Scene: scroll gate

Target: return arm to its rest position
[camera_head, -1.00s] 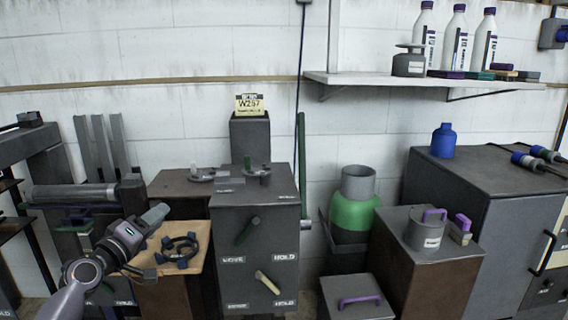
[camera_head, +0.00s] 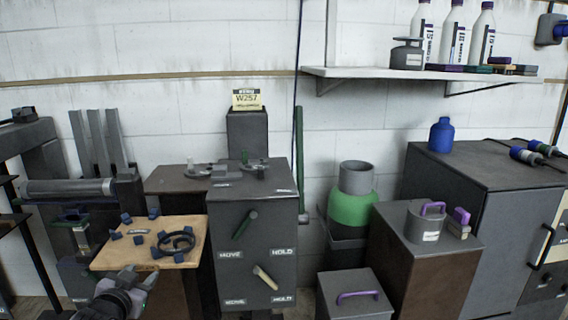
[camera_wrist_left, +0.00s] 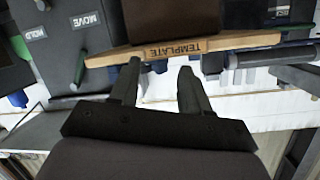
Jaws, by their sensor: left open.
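My left gripper (camera_head: 128,282) is low at the left of the head view, just below the front edge of the wooden template board (camera_head: 110,258). In the left wrist view its two dark fingers (camera_wrist_left: 157,85) stand apart with nothing between them. The board's edge, marked TEMPLATE (camera_wrist_left: 190,47), shows beyond the fingertips, and I see a gap between them. A dark ring with blue blocks (camera_head: 176,243) and several small blue pieces (camera_head: 138,238) lie on the board. My right gripper is not in view.
A grey cabinet (camera_head: 228,275) with green and tan levers stands right of the board. A roller (camera_head: 68,188) and upright bars are at the back left. A green-banded container (camera_head: 353,208) and boxes stand to the right. A wall shelf (camera_head: 420,73) holds bottles.

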